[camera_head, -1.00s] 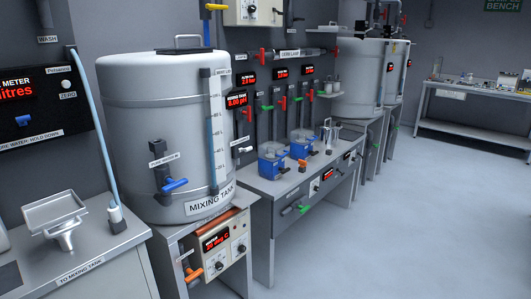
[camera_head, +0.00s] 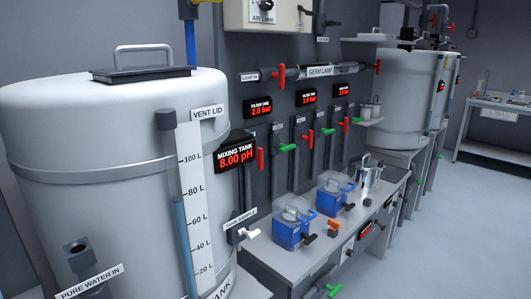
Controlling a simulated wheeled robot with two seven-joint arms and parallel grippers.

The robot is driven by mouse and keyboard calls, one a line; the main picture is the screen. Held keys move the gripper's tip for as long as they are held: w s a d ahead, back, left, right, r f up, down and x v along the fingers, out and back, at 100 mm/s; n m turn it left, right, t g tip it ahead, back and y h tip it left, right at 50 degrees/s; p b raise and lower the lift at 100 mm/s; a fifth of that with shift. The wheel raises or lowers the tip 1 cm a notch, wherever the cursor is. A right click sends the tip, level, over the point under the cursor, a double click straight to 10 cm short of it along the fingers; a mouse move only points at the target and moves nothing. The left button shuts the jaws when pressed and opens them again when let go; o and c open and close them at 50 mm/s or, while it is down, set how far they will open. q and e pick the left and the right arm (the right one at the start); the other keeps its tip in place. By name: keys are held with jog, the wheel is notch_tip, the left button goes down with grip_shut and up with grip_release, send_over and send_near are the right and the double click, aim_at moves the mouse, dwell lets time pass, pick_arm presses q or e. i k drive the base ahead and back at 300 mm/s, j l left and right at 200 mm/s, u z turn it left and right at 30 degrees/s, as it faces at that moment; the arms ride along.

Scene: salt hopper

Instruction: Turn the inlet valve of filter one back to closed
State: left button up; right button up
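Two blue filter housings with clear tops stand on the bench: the nearer one (camera_head: 291,230) and the farther one (camera_head: 334,198). Above them, a display that seems to read filter one (camera_head: 257,107) shows 2.0 bar. Dark vertical pipes on the wall panel carry lever valves. The levers are a red one (camera_head: 260,158) upright, a green one (camera_head: 288,147) sideways, a second red one (camera_head: 310,139) upright, a second green one (camera_head: 327,131) sideways and a third red one (camera_head: 346,124) upright. Their small labels are unreadable, so I cannot tell which is filter one's inlet. Neither gripper is in view.
The mixing tank (camera_head: 85,170) fills the left, its display (camera_head: 236,156) reading 8.00 pH. A white tank sample lever (camera_head: 249,234) sticks out beside it. Open floor (camera_head: 465,235) lies at the right.

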aim_at(260, 156)
jog(key=i+u, duration=0.2)
jog(key=i+l+u, duration=0.2)
jog(key=l, duration=0.4)
jog(key=i+l+u, duration=0.2)
jog(key=l, duration=0.45)
jog(key=i+l+u, duration=0.15)
jog(key=l, duration=0.5)
jog(key=i+l+u, duration=0.2)
jog(key=l, duration=0.45)
jog(key=l+u, duration=0.2)
jog(key=l, duration=0.45)
